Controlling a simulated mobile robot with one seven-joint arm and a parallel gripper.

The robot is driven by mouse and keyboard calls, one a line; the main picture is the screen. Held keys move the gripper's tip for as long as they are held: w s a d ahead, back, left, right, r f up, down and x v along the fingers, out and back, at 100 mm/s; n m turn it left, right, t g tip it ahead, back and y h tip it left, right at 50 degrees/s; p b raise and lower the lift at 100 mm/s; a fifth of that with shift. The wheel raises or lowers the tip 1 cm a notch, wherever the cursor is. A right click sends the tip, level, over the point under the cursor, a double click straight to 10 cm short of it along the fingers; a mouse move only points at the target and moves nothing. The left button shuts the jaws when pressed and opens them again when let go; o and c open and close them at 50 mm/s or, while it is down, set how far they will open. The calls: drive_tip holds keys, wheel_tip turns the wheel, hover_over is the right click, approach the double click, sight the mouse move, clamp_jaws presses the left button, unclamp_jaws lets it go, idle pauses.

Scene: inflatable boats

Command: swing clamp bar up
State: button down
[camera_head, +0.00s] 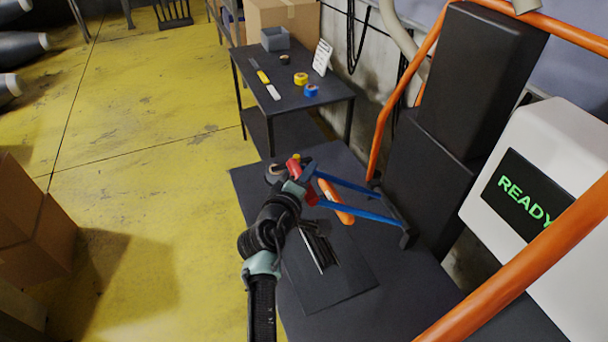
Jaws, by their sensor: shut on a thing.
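The clamp bar has two blue side arms (362,216) that run from dark mounts at the machine's right side toward the left. Red parts (294,166) show at its left end, on both sides of my gripper. My gripper (304,180) is shut on the clamp bar at this end, above the dark work plate. My gripper and wrist hide much of the grip, so the exact contact cannot be seen. An orange rounded piece (337,204) shows between the blue arms.
A dark slotted strip (320,248) lies on the work plate (345,285) below. Orange rails (384,115) and a white panel reading READY (521,197) stand at the right. A small black table (295,100) holds tape rolls and tools. Yellow floor at the left is largely clear.

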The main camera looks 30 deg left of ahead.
drive_tip(key=shift+w+d+r, duration=0.1)
drive_tip(key=shift+r, duration=0.15)
drive_tip(key=c, duration=0.6)
unclamp_jaws()
drive_tip(key=shift+f, duration=0.1)
drive_tip(key=b+v, duration=0.2)
drive_tip(key=v, duration=1.1)
